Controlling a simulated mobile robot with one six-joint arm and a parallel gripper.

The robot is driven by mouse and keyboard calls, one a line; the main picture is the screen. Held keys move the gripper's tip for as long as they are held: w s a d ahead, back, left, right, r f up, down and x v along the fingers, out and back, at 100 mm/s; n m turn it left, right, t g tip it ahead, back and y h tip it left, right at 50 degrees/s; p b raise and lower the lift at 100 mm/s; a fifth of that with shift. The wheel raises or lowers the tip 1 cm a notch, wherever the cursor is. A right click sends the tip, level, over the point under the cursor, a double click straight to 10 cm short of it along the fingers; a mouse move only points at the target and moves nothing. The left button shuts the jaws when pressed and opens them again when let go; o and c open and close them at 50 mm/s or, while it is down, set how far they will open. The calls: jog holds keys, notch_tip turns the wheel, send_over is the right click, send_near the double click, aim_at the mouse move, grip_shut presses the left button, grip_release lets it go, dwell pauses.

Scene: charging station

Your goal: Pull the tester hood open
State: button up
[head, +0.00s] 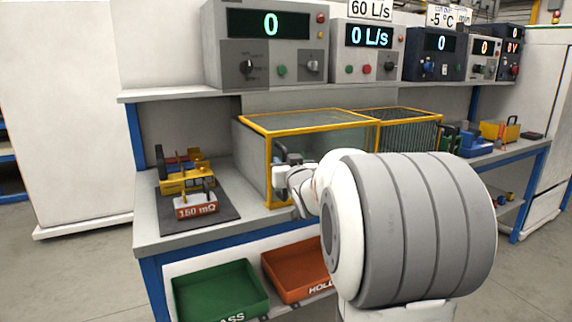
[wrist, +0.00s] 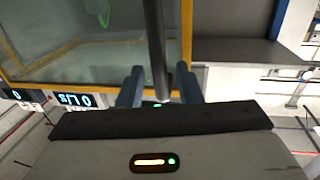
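The tester hood (head: 315,122) is a clear box with a yellow frame on the bench, and it looks closed. In the wrist view its clear panel and yellow frame (wrist: 100,47) fill the upper left. My gripper (head: 284,166) is at the hood's front left, in front of the panel. In the wrist view a dark upright bar, apparently the hood handle (wrist: 154,40), runs down between the two blue-grey fingers of my gripper (wrist: 159,70). The fingers look apart, with a gap beside the bar. My arm hides the hood's lower right front.
A dark mat (head: 222,221) with a yellow fixture and a block marked 150 mΩ lies left of the hood. Instruments stand on a shelf (head: 170,95) above. A green bin (head: 220,290) and an orange bin (head: 290,270) sit below the bench front.

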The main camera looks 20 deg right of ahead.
jog(key=shift+w+d, duration=0.1)
jog(key=shift+w, duration=0.55)
grip_shut()
